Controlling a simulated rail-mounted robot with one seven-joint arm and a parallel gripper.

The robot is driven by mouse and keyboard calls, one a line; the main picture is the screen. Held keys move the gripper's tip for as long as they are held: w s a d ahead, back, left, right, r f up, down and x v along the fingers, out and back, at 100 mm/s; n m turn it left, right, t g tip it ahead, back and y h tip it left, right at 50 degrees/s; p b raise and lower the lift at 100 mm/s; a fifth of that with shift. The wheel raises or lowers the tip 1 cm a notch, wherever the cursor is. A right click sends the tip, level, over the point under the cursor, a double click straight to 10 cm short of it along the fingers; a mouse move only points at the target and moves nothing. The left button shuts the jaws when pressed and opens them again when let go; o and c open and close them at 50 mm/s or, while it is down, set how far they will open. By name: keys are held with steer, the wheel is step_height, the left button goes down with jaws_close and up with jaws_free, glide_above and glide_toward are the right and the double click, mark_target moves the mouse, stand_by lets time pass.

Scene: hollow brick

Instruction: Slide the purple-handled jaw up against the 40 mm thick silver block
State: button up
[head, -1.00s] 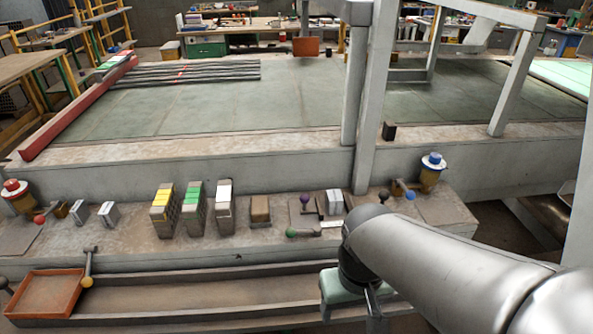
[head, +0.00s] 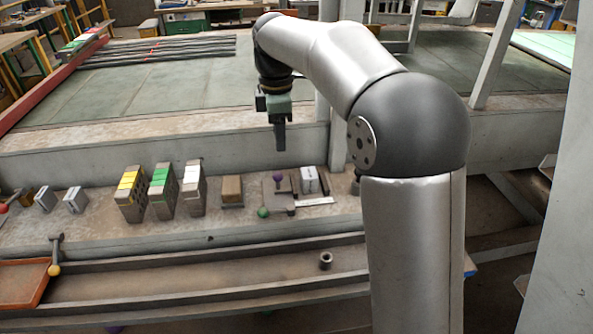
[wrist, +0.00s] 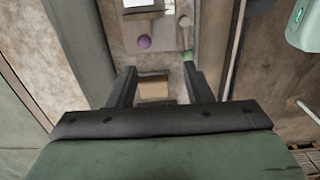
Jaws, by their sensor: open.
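The purple ball handle (head: 278,177) stands on the fixture plate, left of a silver block (head: 309,179) with a light top. A dark jaw bar shows between the handle and that block, but I cannot tell how wide any gap is. My gripper (head: 279,140) hangs above and behind the purple handle, fingers pointing down, open and empty. In the wrist view the purple handle (wrist: 144,42) lies beyond the fingertips (wrist: 160,76), touching neither. The silver block is partly cut off at the top of that view. Its thickness cannot be read.
A green ball handle (head: 263,212) sits at the fixture's front, near a pale strip (head: 314,201). A brown block (head: 231,190) stands left of the fixture. Yellow-, green- and white-topped blocks (head: 162,190) stand further left, then two small silver blocks (head: 74,200). A trough (head: 190,272) runs in front.

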mark_target(278, 180)
steer(key=w+f, duration=0.1)
steer(key=f, duration=0.4)
steer(key=w+f+n, duration=0.1)
steer(key=f, duration=0.5)
steer(key=w+a+f+n, duration=0.1)
steer(key=f, duration=0.5)
steer(key=shift+f, duration=0.1)
steer(key=shift+c, duration=0.4)
